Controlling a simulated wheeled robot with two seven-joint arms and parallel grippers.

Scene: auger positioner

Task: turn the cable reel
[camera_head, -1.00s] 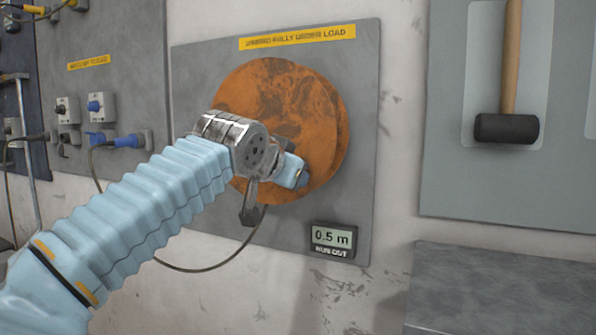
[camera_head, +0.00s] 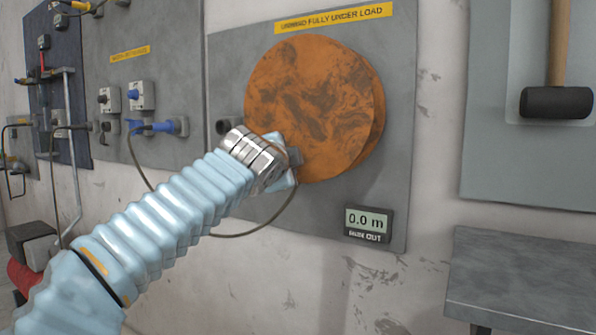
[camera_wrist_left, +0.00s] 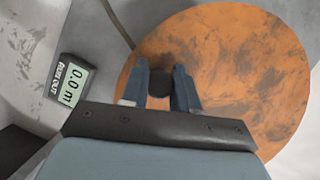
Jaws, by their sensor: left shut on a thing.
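The cable reel (camera_head: 315,105) is a rusty orange disc on a grey wall panel. It fills much of the left wrist view (camera_wrist_left: 235,70). My left gripper (camera_wrist_left: 159,95) is at the reel's lower left edge in the head view, shut on a dark round knob (camera_wrist_left: 160,78) on the reel's face. In the head view my wrist hides the knob and the fingertips. A small display (camera_head: 368,222) at the panel's lower right reads 0.0 m; it also shows in the left wrist view (camera_wrist_left: 72,82). My right gripper is not in view.
A yellow label (camera_head: 333,18) is above the reel. A thin dark cable (camera_head: 285,212) loops below it. Sockets with a blue plug (camera_head: 160,127) are to the left. A black-headed mallet (camera_head: 556,102) hangs at the right above a grey bench (camera_head: 525,285).

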